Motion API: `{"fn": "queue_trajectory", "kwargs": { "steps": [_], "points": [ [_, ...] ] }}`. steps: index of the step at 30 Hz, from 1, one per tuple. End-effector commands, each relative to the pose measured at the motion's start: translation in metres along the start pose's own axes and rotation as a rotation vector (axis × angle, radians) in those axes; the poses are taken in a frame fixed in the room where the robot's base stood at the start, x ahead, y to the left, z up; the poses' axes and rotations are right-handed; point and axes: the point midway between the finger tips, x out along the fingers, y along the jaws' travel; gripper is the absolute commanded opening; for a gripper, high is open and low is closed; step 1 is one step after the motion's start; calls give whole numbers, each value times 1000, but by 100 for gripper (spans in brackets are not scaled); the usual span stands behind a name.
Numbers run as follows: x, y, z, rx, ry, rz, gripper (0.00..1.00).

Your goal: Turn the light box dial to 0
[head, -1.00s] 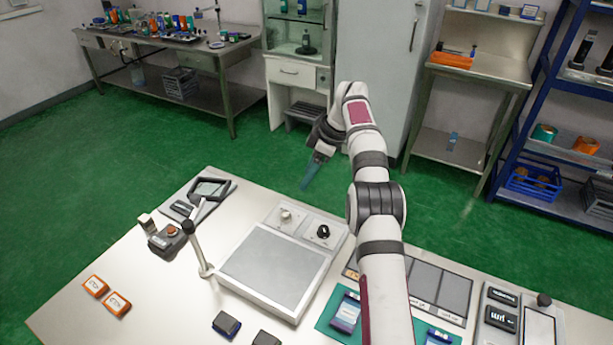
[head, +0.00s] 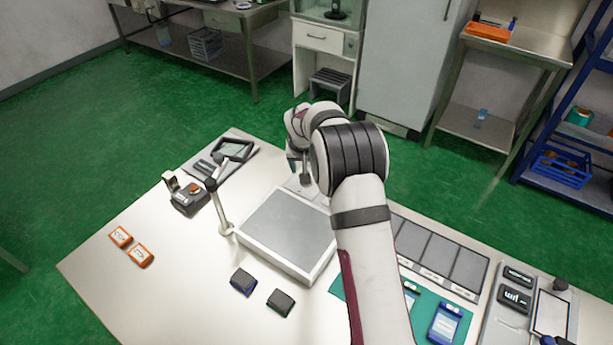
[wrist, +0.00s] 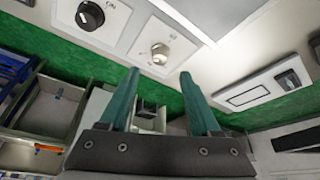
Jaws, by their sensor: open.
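The light box (head: 290,228) is a flat grey panel in a pale frame on the table in the head view; my arm hides its control strip there. In the wrist view the strip carries a black dial (wrist: 90,14) with a pale pointer mark at upper left, and a silver knob (wrist: 160,53) at the middle. The silver knob appears between and just beyond the fingertips; I see no contact. The black dial lies left of the fingers.
A jointed post (head: 219,205) stands at the light box's left, beside a small black device (head: 190,195). Two dark blocks (head: 262,290) and two orange-edged cards (head: 131,246) lie in front and left. A framed tablet (head: 232,150) lies at the back left.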

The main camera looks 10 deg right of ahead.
Motion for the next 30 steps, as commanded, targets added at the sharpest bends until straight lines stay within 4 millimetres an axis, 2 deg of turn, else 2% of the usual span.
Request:
{"fn": "queue_trajectory", "kwargs": {
  "steps": [3,9,20,30],
  "points": [
    [33,1,1,1,-3,1,64],
    [63,0,0,0,0,0,64],
    [69,0,0,0,0,0,62],
    [69,0,0,0,0,0,1]
  ]
}}
